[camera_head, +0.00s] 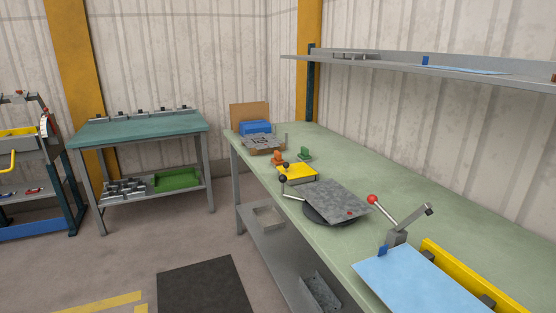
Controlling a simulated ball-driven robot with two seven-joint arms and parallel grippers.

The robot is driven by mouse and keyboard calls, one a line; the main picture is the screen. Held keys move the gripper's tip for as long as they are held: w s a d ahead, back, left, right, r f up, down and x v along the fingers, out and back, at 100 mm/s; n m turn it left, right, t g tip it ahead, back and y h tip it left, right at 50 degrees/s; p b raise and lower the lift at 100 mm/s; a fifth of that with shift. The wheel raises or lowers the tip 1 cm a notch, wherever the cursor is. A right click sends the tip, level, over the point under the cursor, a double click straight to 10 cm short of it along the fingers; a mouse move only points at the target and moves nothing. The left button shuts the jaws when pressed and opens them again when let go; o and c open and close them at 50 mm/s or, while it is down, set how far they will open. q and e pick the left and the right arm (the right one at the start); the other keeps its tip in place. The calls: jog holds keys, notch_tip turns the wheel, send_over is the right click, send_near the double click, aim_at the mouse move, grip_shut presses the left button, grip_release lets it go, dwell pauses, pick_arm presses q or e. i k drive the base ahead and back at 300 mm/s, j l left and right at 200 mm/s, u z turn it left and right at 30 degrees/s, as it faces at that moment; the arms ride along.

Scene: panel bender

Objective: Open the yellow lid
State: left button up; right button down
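A small flat yellow lid (298,173) lies on a low box on the long green workbench, near its front edge, and looks shut. A dark round knob (286,165) shows at its far left side. What is inside the box is hidden. Neither of my grippers is in view.
The workbench (420,198) also bears a grey plate (335,201) on a dark round base, ball-ended levers, a blue sheet (415,282) by a yellow bar (470,274), orange and green clamps, and a blue box (256,128). A black mat (205,285) lies on open floor.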

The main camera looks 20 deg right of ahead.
aim_at(301, 169)
jog(key=i+j+z, duration=0.1)
jog(key=i+z, duration=0.35)
jog(key=i+j+z, duration=0.3)
jog(key=i+z, duration=0.2)
